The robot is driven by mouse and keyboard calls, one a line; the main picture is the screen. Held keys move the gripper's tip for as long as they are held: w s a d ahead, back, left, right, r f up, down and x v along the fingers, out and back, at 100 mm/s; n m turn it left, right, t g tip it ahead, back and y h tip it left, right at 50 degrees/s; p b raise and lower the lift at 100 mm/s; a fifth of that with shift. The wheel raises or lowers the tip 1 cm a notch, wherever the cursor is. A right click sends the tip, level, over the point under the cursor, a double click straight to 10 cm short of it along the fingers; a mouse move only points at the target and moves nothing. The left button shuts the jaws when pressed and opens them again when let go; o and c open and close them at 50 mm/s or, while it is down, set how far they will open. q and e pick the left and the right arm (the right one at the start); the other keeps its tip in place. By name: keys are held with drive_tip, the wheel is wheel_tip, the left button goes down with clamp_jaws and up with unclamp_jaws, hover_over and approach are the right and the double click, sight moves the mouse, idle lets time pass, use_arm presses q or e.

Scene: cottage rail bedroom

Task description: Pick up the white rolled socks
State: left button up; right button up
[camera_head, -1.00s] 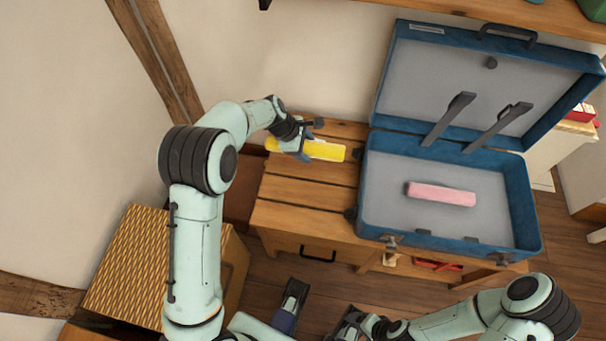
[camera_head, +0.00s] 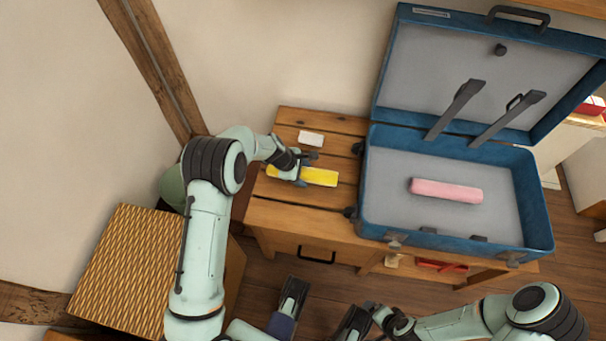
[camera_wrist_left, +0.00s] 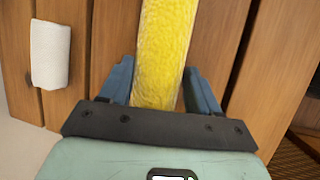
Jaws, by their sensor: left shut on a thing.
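The white rolled socks (camera_head: 311,138) lie on the slatted wooden bench, near its back. They also show at the left of the left wrist view (camera_wrist_left: 50,54), outside the fingers. My left gripper (camera_head: 296,174) is shut on a yellow roll (camera_head: 320,177), in front of the white socks and apart from them. In the left wrist view the yellow roll (camera_wrist_left: 163,50) runs between the blue fingers. Whether it touches the slats is hard to tell. My right gripper (camera_head: 358,318) is low in the head view, away from the bench; its finger opening is unclear.
An open blue suitcase (camera_head: 366,185) stands on the right of the bench (camera_head: 290,215), with a pink roll (camera_head: 446,190) inside. A woven-topped box (camera_head: 130,260) stands at the left. Bare slats lie around the white socks.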

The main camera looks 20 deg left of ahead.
use_arm(q)
drive_tip(key=shift+f, duration=0.25)
drive_tip(key=shift+f, duration=0.1)
drive_tip(key=o, duration=1.1)
